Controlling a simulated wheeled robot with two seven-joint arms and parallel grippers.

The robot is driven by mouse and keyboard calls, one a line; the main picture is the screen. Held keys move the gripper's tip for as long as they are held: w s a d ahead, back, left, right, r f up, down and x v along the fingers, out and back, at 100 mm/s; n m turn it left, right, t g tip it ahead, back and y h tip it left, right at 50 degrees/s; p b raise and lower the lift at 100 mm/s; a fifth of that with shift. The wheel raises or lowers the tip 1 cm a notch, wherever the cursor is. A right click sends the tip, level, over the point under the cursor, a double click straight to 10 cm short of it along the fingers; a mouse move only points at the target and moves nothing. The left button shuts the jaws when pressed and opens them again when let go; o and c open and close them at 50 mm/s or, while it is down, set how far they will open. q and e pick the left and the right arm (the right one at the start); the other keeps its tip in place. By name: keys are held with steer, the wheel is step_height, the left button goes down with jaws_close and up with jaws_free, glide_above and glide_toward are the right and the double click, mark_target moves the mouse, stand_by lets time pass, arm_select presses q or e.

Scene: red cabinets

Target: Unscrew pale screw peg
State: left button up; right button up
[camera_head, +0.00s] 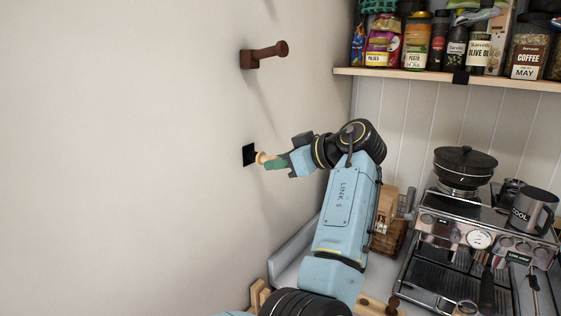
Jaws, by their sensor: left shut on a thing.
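The pale screw peg (261,157) sticks out of a black square plate (249,155) on the white wall, left of the picture's middle. My left gripper (270,161) reaches it from the right and is shut on it. The green fingers cover part of the peg, and only its pale end near the plate shows. The peg is at the plate; I cannot tell how deep it sits. My right gripper is not in view.
A dark brown wall peg (264,54) sticks out above. A shelf (450,79) with jars and packets is at the upper right. An espresso machine (478,240), a lidded pot (465,165) and a mug (533,209) stand at the right. The wall to the left is bare.

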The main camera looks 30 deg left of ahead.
arm_select(q)
steer(key=shift+o, duration=1.2)
jaws_close()
steer(key=shift+d, duration=0.75)
steer(key=shift+s+d, duration=0.2)
steer(key=shift+d, duration=1.7)
